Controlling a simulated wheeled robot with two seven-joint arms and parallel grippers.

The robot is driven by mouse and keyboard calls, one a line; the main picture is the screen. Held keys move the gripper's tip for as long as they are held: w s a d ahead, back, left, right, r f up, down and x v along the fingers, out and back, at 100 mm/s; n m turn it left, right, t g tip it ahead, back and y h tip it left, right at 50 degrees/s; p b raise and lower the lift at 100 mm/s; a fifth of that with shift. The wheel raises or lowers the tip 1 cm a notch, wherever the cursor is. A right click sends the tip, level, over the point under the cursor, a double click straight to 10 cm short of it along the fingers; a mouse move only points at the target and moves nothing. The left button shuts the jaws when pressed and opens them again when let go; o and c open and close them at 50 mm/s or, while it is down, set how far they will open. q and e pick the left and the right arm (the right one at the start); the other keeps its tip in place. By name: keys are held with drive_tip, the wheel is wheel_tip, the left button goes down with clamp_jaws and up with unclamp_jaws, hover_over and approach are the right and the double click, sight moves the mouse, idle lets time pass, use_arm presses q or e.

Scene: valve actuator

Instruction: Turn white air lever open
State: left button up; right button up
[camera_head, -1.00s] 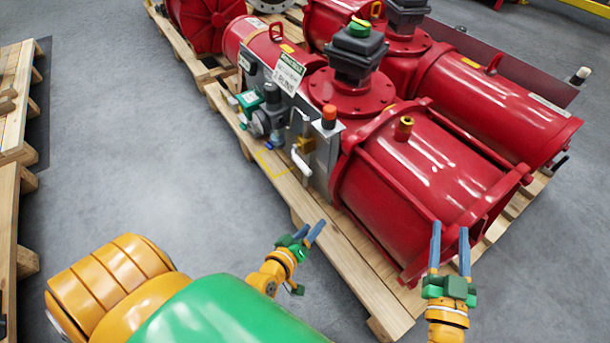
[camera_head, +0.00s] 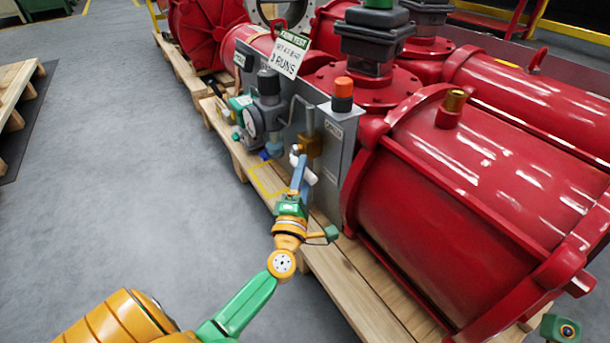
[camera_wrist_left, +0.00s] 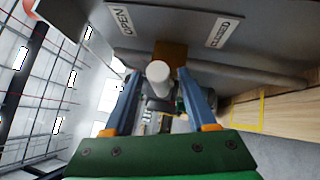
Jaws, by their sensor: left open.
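The white air lever (camera_head: 308,174) shows in the head view on a brass valve (camera_head: 311,146) at the side of the grey control panel (camera_head: 335,165). My left gripper (camera_head: 300,170) is at the lever, its blue fingers partly covering it. In the left wrist view, the lever's round white end (camera_wrist_left: 158,71) lies between the tips of the open left gripper (camera_wrist_left: 157,80). I cannot tell whether either finger touches it. An OPEN label (camera_wrist_left: 122,20) is at the upper left of the lever and a second label (camera_wrist_left: 224,32) at the upper right. My right gripper's fingers are out of view.
A gauge and regulator unit (camera_head: 258,118) sits just left of the lever. An orange-topped post (camera_head: 343,94) stands above it. The large red cylinder (camera_head: 470,190) fills the right. A wooden pallet (camera_head: 345,285) lies underneath. The grey floor (camera_head: 130,200) at left is open.

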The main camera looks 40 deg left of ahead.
use_arm(q)
drive_tip(key=shift+w+a, duration=0.15)
drive_tip(key=shift+w, duration=0.1)
clamp_jaws()
idle(1.3)
